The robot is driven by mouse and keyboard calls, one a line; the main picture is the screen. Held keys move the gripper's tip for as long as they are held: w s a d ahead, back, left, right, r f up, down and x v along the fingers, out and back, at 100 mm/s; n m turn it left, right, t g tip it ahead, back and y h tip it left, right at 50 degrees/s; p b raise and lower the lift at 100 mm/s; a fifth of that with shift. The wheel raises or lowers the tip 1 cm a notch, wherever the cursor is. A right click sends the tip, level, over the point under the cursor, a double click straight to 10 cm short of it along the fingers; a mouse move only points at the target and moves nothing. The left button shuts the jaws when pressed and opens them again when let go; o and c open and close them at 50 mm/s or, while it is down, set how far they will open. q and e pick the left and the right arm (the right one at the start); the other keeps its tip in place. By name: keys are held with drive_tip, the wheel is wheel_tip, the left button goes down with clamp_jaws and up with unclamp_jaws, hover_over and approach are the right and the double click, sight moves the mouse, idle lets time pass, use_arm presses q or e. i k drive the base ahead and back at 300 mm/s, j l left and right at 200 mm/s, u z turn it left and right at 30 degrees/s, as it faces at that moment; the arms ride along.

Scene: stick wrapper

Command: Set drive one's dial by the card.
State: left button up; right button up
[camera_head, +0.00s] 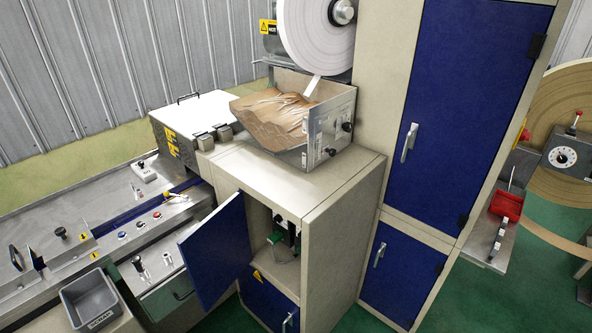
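A blue cabinet door (215,248) stands open at the front of the beige cabinet below the paper-filled bin. Inside the cabinet (287,268), dark and green parts (276,236) show, partly hidden and too small to read. I cannot tell which of them is drive one or make out its dial. A round white dial (562,157) sits on a grey box at the right, by the large reel; its marks are too small to read. I cannot make out a card. Neither of my grippers shows in this view.
A metal bin (325,128) with brown paper sits on the cabinet under a white roll (317,35). Tall blue doors (465,90) stand right of it. A grey scrap tray (90,300) is at lower left. A red tray (507,206) sits on a side shelf. Green floor shows at right.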

sight(278, 218)
drive_tip(key=k+l, duration=0.1)
drive_tip(key=l, duration=1.05)
drive_tip(key=k+l, duration=0.1)
drive_tip(key=l, duration=2.15)
drive_tip(key=k+l, duration=0.15)
drive_tip(key=l, duration=1)
drive_tip(key=k+l, duration=0.1)
drive_tip(key=l, duration=1.05)
drive_tip(key=i+j, duration=0.1)
drive_tip(key=j, duration=1.05)
drive_tip(key=i+j, duration=0.1)
drive_tip(key=j, duration=2.2)
drive_tip(key=i+j, duration=0.15)
drive_tip(key=j, duration=1)
drive_tip(key=i+j, duration=0.1)
drive_tip(key=j, duration=1.05)
drive_tip(key=i+j+u, duration=0.2)
drive_tip(key=i, duration=0.25)
drive_tip(key=j, duration=0.1)
